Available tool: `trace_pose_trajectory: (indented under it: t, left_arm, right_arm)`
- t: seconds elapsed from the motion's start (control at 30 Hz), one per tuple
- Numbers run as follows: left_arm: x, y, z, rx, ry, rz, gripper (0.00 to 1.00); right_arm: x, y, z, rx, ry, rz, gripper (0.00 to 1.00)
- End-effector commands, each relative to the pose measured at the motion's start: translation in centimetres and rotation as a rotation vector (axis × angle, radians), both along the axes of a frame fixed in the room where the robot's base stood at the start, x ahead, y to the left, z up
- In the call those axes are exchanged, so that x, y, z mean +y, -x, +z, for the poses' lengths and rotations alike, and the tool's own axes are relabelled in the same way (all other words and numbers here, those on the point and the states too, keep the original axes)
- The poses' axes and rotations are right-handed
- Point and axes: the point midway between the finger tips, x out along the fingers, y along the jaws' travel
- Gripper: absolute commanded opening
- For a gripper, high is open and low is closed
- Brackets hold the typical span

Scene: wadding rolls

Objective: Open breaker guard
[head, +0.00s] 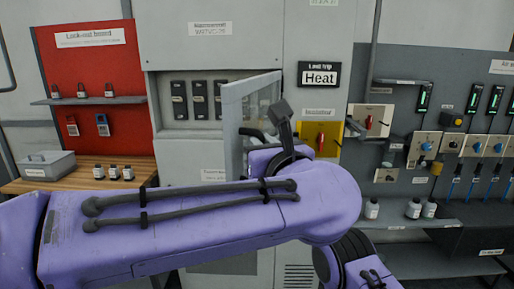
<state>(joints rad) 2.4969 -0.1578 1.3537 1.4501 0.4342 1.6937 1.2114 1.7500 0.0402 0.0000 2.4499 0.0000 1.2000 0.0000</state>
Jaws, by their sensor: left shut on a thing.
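The breaker guard (233,112) is a clear panel in a pale grey frame on the grey cabinet. It stands swung out at an angle from the right side of the breaker recess, its free edge toward me. Several black breakers (199,100) show uncovered in the recess to its left. My left gripper (256,139) is dark, at the lower part of the guard, and shut on it. My purple left arm hides the guard's lower end and part of the gripper, so the exact grip point is unclear. My right gripper is not in view.
A red lock-out board (92,88) with a shelf and padlocks is at left, above a wooden bench (92,172) with a grey box (47,166). A yellow switch panel (332,139) is right of the guard. A grey wall panel with switches and bottles is at far right.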

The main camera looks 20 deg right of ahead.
Motion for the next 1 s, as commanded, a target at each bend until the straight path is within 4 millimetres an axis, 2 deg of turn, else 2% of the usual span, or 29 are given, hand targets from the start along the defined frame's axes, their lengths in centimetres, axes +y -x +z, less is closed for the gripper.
trace_pose_trajectory:
  t: [0.03, 0.4, 0.43, 0.47, 1.0]
  left_arm:
    - [0.21, -0.20, 0.80, -0.016, 0.005, 0.005, 0.00]
    - [0.75, -0.44, 1.00, -0.018, 0.007, 0.018, 0.00]
    - [0.73, -0.43, 1.00, -0.018, 0.007, 0.018, 0.25]
    - [0.72, -0.43, 1.01, -0.018, 0.006, 0.018, 0.34]
    - [0.31, -0.23, 0.83, -0.016, 0.004, 0.009, 0.34]
  right_arm:
    - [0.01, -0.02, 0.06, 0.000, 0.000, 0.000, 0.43]
    - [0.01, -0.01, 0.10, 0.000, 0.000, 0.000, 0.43]
    - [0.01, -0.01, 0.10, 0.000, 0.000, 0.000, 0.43]
    - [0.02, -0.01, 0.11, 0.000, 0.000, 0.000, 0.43]
    - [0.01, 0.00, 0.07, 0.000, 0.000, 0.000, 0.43]
